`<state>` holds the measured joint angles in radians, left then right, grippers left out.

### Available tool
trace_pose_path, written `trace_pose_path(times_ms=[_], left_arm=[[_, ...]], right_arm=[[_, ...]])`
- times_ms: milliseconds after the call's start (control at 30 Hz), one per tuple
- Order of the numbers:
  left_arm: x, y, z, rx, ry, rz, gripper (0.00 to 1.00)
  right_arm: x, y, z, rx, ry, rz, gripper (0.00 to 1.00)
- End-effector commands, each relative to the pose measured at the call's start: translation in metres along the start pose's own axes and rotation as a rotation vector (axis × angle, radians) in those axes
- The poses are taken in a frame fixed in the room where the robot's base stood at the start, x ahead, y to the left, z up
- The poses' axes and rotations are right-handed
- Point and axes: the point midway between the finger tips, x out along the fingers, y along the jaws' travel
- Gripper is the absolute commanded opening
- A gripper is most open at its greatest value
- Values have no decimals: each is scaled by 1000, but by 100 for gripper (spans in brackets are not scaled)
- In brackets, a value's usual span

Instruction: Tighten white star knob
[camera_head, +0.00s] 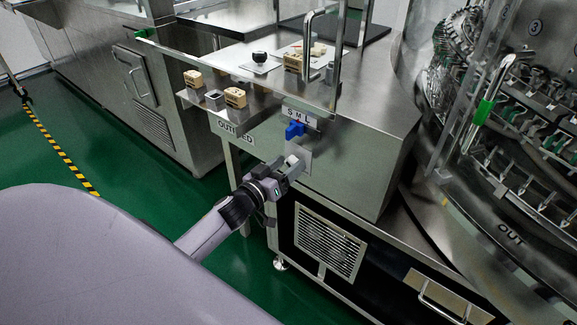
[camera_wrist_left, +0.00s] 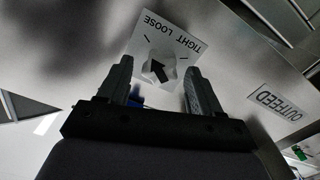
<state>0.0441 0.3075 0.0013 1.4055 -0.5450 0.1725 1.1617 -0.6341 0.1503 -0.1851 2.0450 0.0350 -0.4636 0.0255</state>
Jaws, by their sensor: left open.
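The white star knob (camera_head: 292,160) is on the side panel of the steel machine, below a blue knob (camera_head: 294,130) under an "S M L" label. In the left wrist view the white knob (camera_wrist_left: 157,66) carries a black arrow and sits on a plate (camera_wrist_left: 188,32) marked "TIGHT" and "LOOSE". My left gripper (camera_head: 291,168) is open at the white knob. Its fingers (camera_wrist_left: 157,78) stand on either side of the knob in the wrist view; I cannot tell whether they touch it. The fingers partly hide the knob in the head view. My right gripper is not in view.
Beige blocks (camera_head: 235,97) stand on the ledge above the panel, with a clear guard (camera_head: 250,65) over it. An "OUTFEED" label (camera_wrist_left: 276,103) is beside the plate. The rotary machine (camera_head: 520,150) is at the right. Green floor (camera_head: 140,195) is free at the left.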

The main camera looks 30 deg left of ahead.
Motion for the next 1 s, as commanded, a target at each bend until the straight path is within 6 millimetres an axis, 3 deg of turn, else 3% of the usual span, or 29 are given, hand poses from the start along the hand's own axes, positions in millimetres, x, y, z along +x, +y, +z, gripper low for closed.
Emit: trace_pose_path(times_ms=[400,600,1000], left_arm=[[8,0,0,0,-1,0,65],[8,0,0,0,0,0,9],[8,1,-1,50,2,0,9]], right_arm=[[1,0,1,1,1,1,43],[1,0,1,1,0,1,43],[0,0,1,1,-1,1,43]])
